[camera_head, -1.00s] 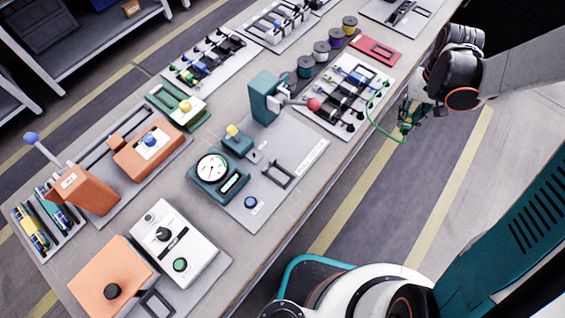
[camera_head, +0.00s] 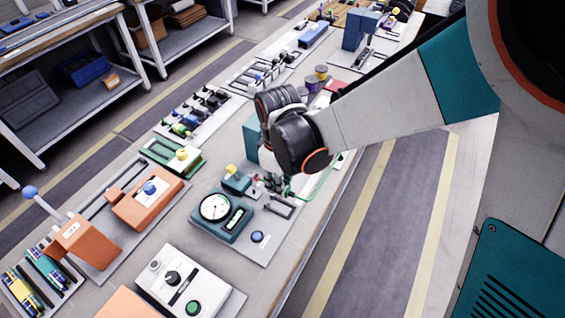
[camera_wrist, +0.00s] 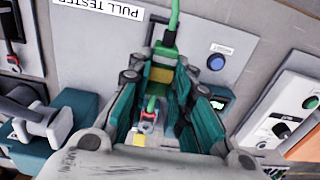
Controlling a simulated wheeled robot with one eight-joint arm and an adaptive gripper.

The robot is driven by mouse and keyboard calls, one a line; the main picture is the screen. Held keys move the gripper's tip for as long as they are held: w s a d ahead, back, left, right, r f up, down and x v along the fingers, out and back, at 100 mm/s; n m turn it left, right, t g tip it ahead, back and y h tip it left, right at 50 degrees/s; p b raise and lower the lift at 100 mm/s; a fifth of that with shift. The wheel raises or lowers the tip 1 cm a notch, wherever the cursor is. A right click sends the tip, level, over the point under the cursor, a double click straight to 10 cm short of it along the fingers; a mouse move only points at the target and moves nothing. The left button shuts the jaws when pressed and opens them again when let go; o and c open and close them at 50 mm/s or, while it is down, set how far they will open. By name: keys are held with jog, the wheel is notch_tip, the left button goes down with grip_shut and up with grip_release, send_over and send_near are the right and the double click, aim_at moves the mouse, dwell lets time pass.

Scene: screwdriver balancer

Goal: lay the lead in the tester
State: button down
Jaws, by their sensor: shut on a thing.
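The lead is a green cable with a green plug. Its cable (camera_head: 322,182) arcs right from my gripper (camera_head: 272,183) in the head view. My gripper is shut on the lead (camera_wrist: 171,22); in the wrist view its plug end sits between the teal fingers (camera_wrist: 163,82). The pull tester is a grey plate (camera_head: 272,251) with a teal gauge unit (camera_head: 222,214) and a blue button (camera_head: 258,237). My gripper hangs over the plate, beside the yellow-topped teal block (camera_head: 236,181). My arm hides part of the tester. I cannot tell whether the lead touches it.
A white panel with a green button (camera_head: 193,308) and an orange slide unit (camera_head: 148,188) stand nearby on the bench. Spools (camera_head: 320,73) stand behind my arm. The bench's front edge runs along the right.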

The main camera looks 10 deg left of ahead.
jog(key=shift+f+b, duration=2.8)
jog(key=shift+f, duration=0.95)
jog(key=shift+f+b, duration=0.5)
jog(key=shift+f, duration=0.1)
jog(key=c, duration=1.4)
grip_release()
jog(key=shift+o, duration=0.2)
jog(key=shift+r, duration=0.15)
